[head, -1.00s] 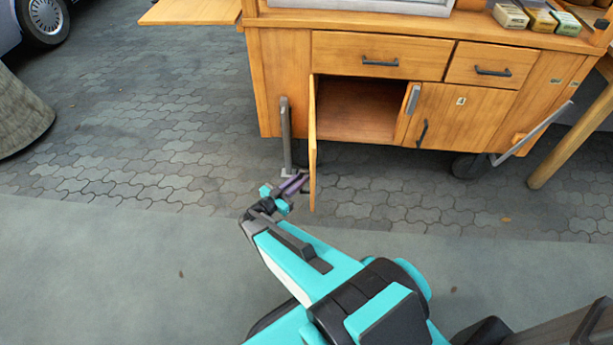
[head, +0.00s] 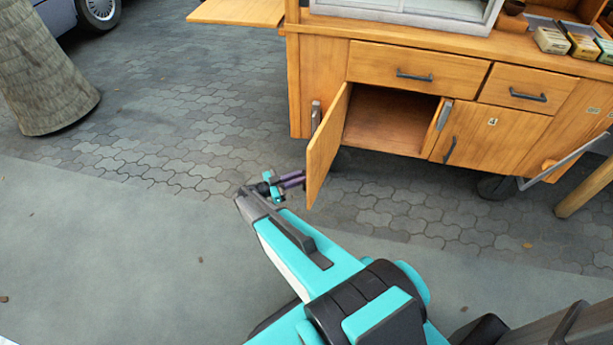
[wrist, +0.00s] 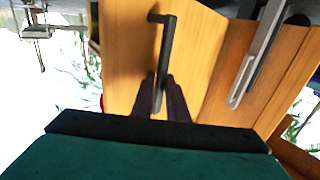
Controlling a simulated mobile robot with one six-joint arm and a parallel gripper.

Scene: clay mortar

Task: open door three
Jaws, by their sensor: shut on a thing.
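The door (head: 327,150) left of the door marked 4 stands wide open, swung out toward me on its left edge. Its inner face shows in the head view, and its own number is hidden. My gripper (head: 300,179) is on the door's outer side, near its free edge. In the wrist view the door's outer face (wrist: 125,60) shows a dark bar handle (wrist: 166,50). My gripper's dark fingers (wrist: 160,96) are shut on the handle's lower part. In the head view the handle is hidden behind the door.
The open compartment (head: 390,120) looks empty. Door 4 (head: 490,135) is closed, with two closed drawers (head: 415,70) above. A tree trunk (head: 40,80) is at far left. Paving left of the door is clear.

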